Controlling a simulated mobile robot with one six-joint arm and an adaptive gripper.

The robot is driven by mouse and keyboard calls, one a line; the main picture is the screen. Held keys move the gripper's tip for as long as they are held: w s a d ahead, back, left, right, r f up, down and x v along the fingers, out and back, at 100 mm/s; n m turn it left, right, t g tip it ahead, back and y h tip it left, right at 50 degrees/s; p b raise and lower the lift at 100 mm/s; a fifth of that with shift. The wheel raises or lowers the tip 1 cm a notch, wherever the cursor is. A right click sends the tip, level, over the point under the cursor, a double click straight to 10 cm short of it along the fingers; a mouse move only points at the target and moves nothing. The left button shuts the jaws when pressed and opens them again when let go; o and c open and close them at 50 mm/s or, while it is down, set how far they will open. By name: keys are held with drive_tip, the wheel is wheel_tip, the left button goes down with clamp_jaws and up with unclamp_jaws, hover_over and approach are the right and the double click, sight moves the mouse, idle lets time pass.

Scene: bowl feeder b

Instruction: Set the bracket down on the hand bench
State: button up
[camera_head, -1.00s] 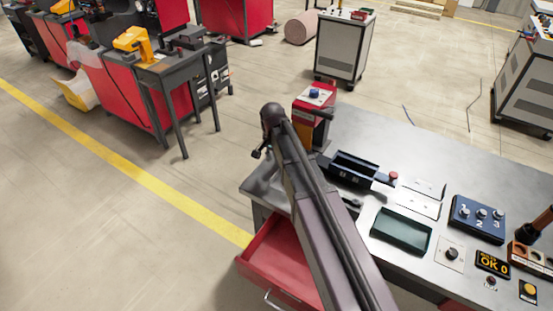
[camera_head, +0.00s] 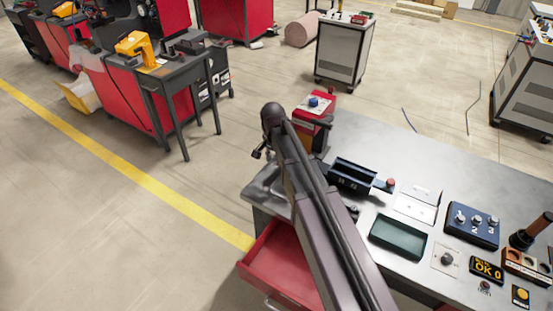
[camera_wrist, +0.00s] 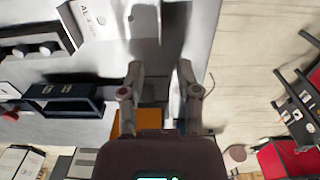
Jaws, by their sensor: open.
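In the wrist view my gripper (camera_wrist: 160,78) is open, its two fingers apart above the bench, with nothing visible held between them. The grey metal bench top (camera_head: 385,140), which I take as the hand bench, fills the right of the head view and shows in the wrist view too (camera_wrist: 225,20). A pale shiny piece (camera_wrist: 145,20) with a dark grey patch beside it lies beyond the fingertips; I cannot tell whether it is the bracket. No bracket is clearly recognisable in the head view, where my arm hides part of the bench.
A dark bin (camera_head: 352,178), a green tray (camera_head: 398,237), a blue knob box (camera_head: 472,224) and a red unit (camera_head: 314,120) stand on the bench. A red drawer (camera_head: 280,268) sticks out below. An orange block (camera_wrist: 125,123) shows beside my gripper.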

drive_tip(key=s+d+n, duration=0.6)
drive_tip(key=s+d, duration=0.9)
drive_tip(key=s, duration=0.1)
drive_tip(key=shift+s+d+n, duration=0.25)
drive_tip(key=shift+s+n, duration=0.15)
drive_tip(key=shift+s, duration=0.1)
